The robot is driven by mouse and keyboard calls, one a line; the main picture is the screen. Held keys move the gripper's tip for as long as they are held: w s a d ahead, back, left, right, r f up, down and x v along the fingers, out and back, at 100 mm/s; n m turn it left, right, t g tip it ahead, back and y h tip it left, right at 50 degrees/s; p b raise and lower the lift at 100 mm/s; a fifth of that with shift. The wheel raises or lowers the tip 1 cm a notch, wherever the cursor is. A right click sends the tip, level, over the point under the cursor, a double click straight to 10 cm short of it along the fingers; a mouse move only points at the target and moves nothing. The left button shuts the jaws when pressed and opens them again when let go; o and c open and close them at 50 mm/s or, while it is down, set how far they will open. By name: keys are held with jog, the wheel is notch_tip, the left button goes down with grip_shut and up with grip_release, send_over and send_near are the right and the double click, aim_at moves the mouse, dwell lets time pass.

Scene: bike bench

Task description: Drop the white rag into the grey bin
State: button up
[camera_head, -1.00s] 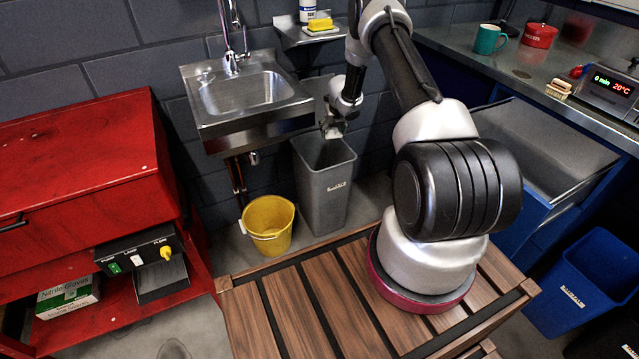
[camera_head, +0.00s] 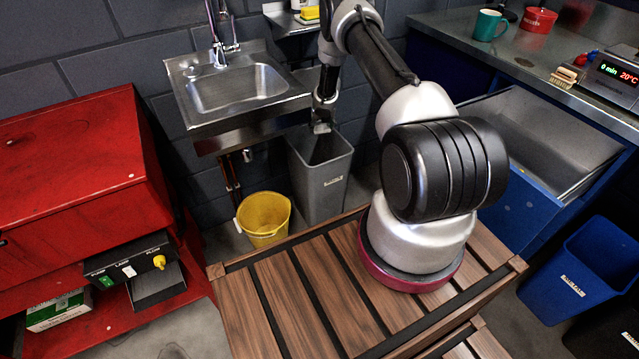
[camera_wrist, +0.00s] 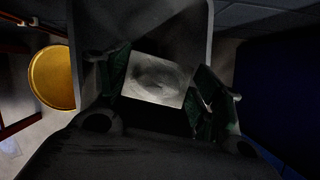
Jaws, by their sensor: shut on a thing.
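The grey bin (camera_head: 322,183) stands on the floor below and right of the sink. Its open mouth faces up. My gripper (camera_head: 321,128) is over the mouth of the bin, pointing down. In the wrist view, my gripper (camera_wrist: 160,88) is shut on the white rag (camera_wrist: 155,80), which shows as a pale, flat-ended piece between the two fingers. The bin's grey walls (camera_wrist: 205,30) surround the rag in that view. In the head view the rag is too small and dark to make out clearly.
A yellow bucket (camera_head: 264,217) stands left of the bin. The steel sink (camera_head: 235,92) hangs above left. A blue bin (camera_head: 580,272) stands at the right, near an open blue drawer (camera_head: 545,140). A red cabinet (camera_head: 75,165) is at the left.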

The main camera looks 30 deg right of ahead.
jog(key=shift+f, duration=0.5)
jog(key=o, duration=1.1)
jog(key=shift+c, duration=0.2)
jog(key=shift+s+r, duration=0.1)
jog(key=shift+r, duration=0.35)
jog(key=v, duration=1.1)
jog(key=shift+s+a, duration=0.1)
